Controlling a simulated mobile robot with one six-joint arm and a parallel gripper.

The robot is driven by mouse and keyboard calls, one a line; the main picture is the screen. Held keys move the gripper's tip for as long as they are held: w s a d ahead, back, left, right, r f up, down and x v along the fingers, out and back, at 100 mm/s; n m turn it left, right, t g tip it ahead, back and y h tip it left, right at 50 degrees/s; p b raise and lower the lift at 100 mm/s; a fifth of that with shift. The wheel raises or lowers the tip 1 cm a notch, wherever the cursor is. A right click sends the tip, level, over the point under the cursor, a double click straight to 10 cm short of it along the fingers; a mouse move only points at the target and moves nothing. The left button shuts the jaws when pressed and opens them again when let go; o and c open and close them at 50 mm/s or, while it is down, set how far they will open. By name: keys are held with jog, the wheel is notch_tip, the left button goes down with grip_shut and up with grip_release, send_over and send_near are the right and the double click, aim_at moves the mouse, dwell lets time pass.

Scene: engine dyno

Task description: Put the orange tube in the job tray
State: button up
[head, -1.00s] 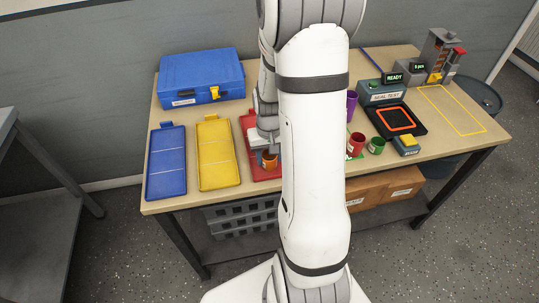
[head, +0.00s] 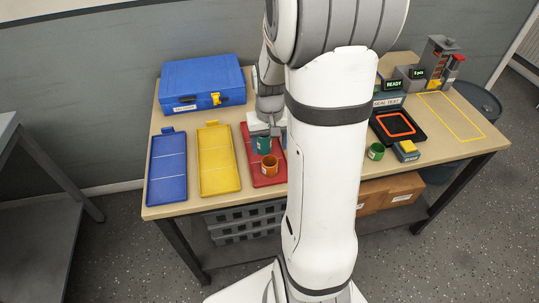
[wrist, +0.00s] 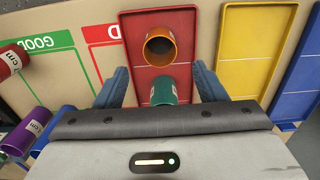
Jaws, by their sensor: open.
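The orange tube (head: 269,166) stands upright in the red tray (head: 274,181), towards its front end. The wrist view shows its open top (wrist: 160,47) near the tray's far wall. A teal tube (head: 263,145) stands behind it in the same tray. My gripper (wrist: 161,80) is open and empty. In the wrist view the teal tube (wrist: 163,92) shows between my fingers, and the orange tube lies beyond the fingertips. Which tray is the job tray is not readable.
Yellow (head: 218,158) and blue (head: 167,165) trays lie left, empty. A blue case (head: 202,82) stands behind them. A green tube (head: 375,151) stands beside the seal tester (head: 397,123). Red (wrist: 8,62) and purple (wrist: 27,131) tubes show near the GOOD outline in the wrist view.

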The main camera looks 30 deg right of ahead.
aim_at(269, 161)
jog(key=s+a+r+n+t, duration=0.2)
jog(key=s+a+r+n, duration=0.1)
jog(key=s+a+r, duration=0.8)
jog(key=shift+s+a+r+t, duration=0.3)
jog(key=shift+s+a+r, duration=0.1)
jog(key=shift+s+a, duration=0.3)
